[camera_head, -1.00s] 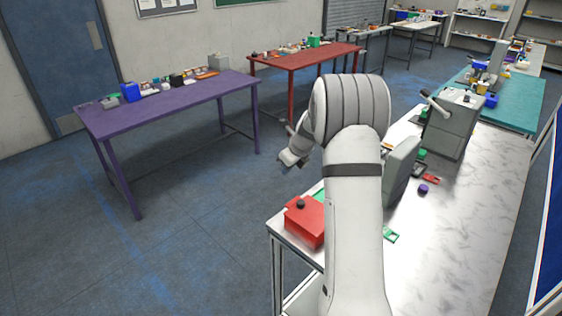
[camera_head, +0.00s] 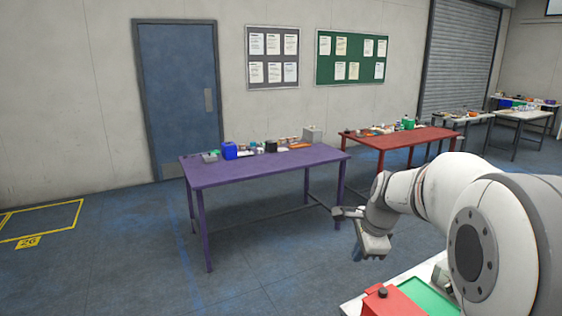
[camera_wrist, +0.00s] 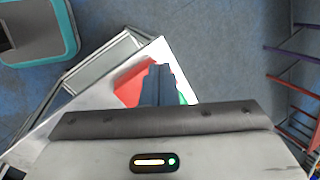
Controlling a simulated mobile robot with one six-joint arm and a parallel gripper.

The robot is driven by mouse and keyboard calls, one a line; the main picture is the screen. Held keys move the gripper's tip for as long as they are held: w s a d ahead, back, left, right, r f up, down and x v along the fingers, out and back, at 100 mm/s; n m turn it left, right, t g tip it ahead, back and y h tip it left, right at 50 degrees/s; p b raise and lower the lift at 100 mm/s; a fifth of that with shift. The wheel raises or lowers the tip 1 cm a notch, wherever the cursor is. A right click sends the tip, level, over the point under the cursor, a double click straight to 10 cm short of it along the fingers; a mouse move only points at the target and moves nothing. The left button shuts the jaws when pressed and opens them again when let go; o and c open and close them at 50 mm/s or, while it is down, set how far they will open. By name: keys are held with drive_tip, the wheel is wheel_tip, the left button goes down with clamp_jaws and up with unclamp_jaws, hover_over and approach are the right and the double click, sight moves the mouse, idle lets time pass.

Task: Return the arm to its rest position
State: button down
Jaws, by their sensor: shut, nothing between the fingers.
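My arm (camera_head: 450,200) reaches in from the right edge of the head view, bent above the front bench. My gripper (camera_head: 341,212) is small and dark at its end, held in the air left of the forearm, with the purple table behind it. In the wrist view my gripper (camera_wrist: 159,72) has its fingers together, with nothing between them. They partly cover a red box (camera_wrist: 133,83) on the bench below, apart from it by an amount I cannot tell.
The red box (camera_head: 393,302) and a green tray (camera_head: 432,300) show at the bottom on the white bench (camera_head: 352,309). A purple table (camera_head: 250,170) and a red table (camera_head: 400,138) carry small items farther back. Open floor (camera_head: 110,265) lies left.

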drive_tip(key=s+a+f+n+b, duration=0.1)
drive_tip(key=s+a+f+n, duration=0.1)
drive_tip(key=s+n, duration=0.6)
drive_tip(key=s+a+f+n+h+b, duration=0.1)
drive_tip(key=s+a+f+n+b, duration=0.1)
drive_tip(key=s+n, duration=0.7)
drive_tip(key=s, duration=0.7)
drive_tip(key=shift+s+n, duration=0.3)
drive_tip(key=shift+s, duration=0.05)
